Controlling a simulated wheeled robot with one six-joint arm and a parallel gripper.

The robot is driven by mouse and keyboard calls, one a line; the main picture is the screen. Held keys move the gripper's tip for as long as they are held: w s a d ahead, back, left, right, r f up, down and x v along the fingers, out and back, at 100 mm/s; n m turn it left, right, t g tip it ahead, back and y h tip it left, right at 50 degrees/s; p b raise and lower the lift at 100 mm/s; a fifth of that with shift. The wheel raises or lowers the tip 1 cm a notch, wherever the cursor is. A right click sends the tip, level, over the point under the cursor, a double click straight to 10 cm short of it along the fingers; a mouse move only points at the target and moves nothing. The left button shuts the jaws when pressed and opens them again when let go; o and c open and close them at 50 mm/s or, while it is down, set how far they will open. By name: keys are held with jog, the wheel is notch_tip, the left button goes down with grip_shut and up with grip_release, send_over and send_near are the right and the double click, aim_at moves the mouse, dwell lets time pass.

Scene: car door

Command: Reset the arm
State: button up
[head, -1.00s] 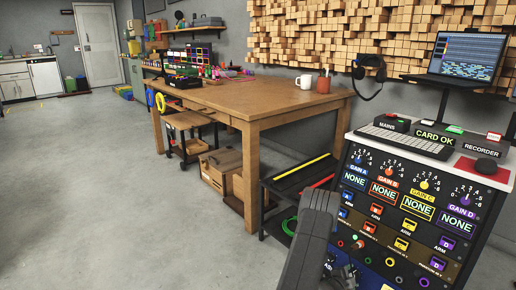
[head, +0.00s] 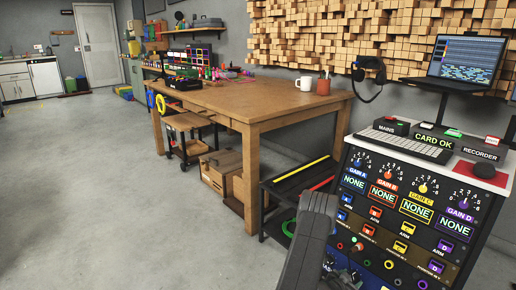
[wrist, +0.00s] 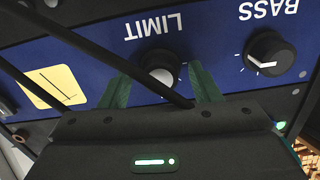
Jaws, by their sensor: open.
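My gripper (wrist: 160,88) shows in the wrist view with its two green fingers apart. A black knob marked LIMIT (wrist: 158,66) on a blue panel (wrist: 225,62) lies between the fingers in the picture. I cannot tell whether they touch it. A dark arm link of mine (head: 308,245) stands in front of the console (head: 405,210) in the head view. The gripper itself is not clear there, low behind the arm. A second black knob, marked BASS (wrist: 270,52), is to the right in the wrist view.
A wooden workbench (head: 215,97) stands left of the console, with a low black shelf (head: 300,175) between them. A laptop (head: 465,60) sits on a stand above the console. Several knobs and buttons cover the console's front. The floor (head: 80,180) at left is open.

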jog(key=n+p, duration=0.2)
jog(key=n, duration=0.1)
jog(key=shift+r, duration=0.1)
jog(key=shift+n+p, duration=0.35)
jog(key=shift+n, duration=0.15)
